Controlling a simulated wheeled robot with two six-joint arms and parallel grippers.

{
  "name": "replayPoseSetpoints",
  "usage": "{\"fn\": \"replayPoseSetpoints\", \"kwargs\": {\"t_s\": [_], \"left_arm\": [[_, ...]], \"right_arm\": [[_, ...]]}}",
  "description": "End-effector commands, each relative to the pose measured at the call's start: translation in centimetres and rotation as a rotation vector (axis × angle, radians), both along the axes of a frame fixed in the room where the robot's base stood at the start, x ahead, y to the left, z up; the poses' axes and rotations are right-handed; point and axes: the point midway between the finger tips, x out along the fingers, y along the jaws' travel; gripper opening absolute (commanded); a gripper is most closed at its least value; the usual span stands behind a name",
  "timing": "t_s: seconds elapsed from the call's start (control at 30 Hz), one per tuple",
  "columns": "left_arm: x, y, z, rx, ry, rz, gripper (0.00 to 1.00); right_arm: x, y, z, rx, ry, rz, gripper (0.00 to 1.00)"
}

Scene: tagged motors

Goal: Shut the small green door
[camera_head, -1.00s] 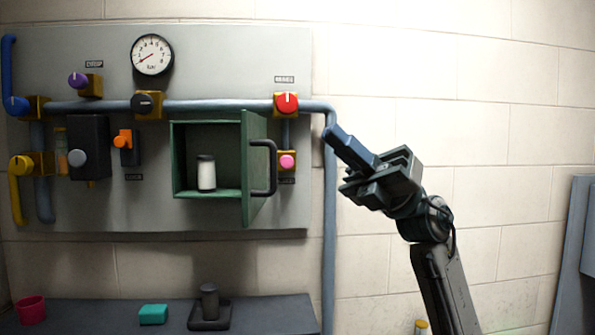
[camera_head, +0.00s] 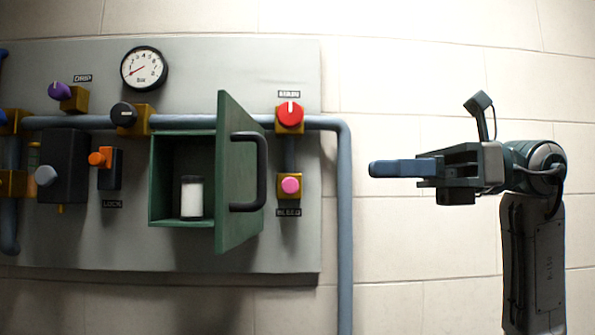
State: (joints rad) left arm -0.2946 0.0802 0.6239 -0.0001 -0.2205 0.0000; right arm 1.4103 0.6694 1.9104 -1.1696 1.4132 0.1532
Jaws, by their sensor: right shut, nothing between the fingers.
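The small green door (camera_head: 228,150) stands open, swung out toward me from the right side of a green box (camera_head: 154,190) on the grey panel. Its dark handle (camera_head: 263,172) is on the door's right-hand face. A white jar with a dark lid (camera_head: 192,198) stands inside the box. My right gripper (camera_head: 378,169) is shut and empty, to the right of the door and apart from it, pointing left at about the handle's height. My left gripper is out of view.
Right of the door are a red knob (camera_head: 290,115) and a pink button (camera_head: 291,186). A blue-grey pipe (camera_head: 344,230) runs down between door and gripper. A black unit (camera_head: 66,165) and orange switch (camera_head: 100,158) lie left of the box. The wall at right is bare.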

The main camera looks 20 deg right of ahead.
Motion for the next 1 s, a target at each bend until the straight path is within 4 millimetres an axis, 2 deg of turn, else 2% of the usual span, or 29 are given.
{"fn": "replayPoseSetpoints", "kwargs": {"t_s": [0.03,0.1,0.23,0.33,0.5,0.6,0.73,1.0], "left_arm": [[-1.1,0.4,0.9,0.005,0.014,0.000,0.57],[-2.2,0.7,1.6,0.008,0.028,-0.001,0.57],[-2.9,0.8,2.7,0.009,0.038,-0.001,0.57],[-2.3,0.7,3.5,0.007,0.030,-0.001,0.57],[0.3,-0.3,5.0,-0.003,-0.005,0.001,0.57],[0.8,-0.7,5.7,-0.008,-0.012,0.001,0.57],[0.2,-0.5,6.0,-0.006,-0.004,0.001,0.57],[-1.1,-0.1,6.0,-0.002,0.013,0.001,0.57]], "right_arm": [[0.3,1.1,0.4,0.000,0.002,0.007,0.00],[0.6,2.5,0.4,0.000,0.001,0.007,0.00],[1.2,4.9,0.4,0.001,0.003,0.008,0.00],[1.6,6.6,0.3,0.002,0.003,0.007,0.00],[2.2,9.1,0.3,0.002,0.004,0.007,0.00],[2.4,10.1,0.2,0.002,0.003,0.005,0.00],[2.7,11.0,0.0,0.002,0.003,0.003,0.00],[2.8,11.4,-0.2,0.001,0.003,0.002,0.00]]}}
